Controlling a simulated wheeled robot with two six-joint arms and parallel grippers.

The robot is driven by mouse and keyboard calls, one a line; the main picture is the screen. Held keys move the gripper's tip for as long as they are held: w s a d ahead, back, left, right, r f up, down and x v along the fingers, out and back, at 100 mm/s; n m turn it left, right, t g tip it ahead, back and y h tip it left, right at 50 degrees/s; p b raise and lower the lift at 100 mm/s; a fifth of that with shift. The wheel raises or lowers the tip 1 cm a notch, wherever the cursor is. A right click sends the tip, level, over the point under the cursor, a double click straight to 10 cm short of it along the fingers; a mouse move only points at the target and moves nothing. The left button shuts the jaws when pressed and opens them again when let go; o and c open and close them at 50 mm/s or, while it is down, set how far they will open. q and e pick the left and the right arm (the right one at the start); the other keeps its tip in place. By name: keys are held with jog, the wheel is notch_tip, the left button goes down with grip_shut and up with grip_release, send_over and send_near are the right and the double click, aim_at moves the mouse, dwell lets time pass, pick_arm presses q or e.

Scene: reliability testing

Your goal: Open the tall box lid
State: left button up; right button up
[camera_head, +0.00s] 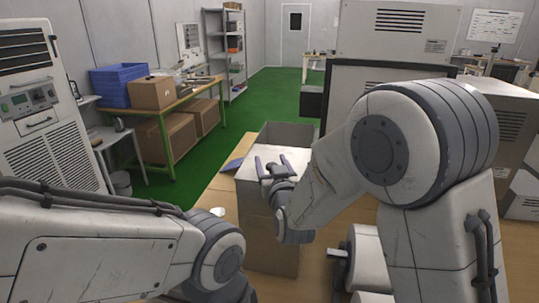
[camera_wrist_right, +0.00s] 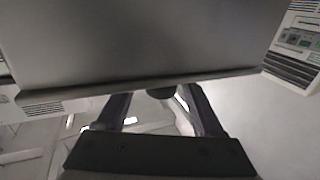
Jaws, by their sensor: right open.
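The tall box (camera_head: 272,245) stands upright on the wooden table in the middle of the head view. A grey panel (camera_head: 287,134) rises at its top rear; I cannot tell whether this is the raised lid or an inner wall. My right gripper (camera_head: 271,162) is open, with its two fingers spread in front of the box's pale upper part. Contact is unclear. In the right wrist view, a broad grey panel (camera_wrist_right: 140,40) fills the top, with its lower edge just beyond the open right gripper (camera_wrist_right: 158,97). My left gripper is out of view; only its arm shows.
The wooden table (camera_head: 213,190) extends around the box, with a small white round thing (camera_head: 217,211) at the left. A large grey machine (camera_head: 375,85) stands behind at the right. A workbench (camera_head: 170,108) with a blue crate (camera_head: 120,85) stands at the far left, across green floor.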

jog(key=shift+w+a, duration=0.2)
jog(key=shift+w, duration=0.7)
grip_shut()
dwell(0.9)
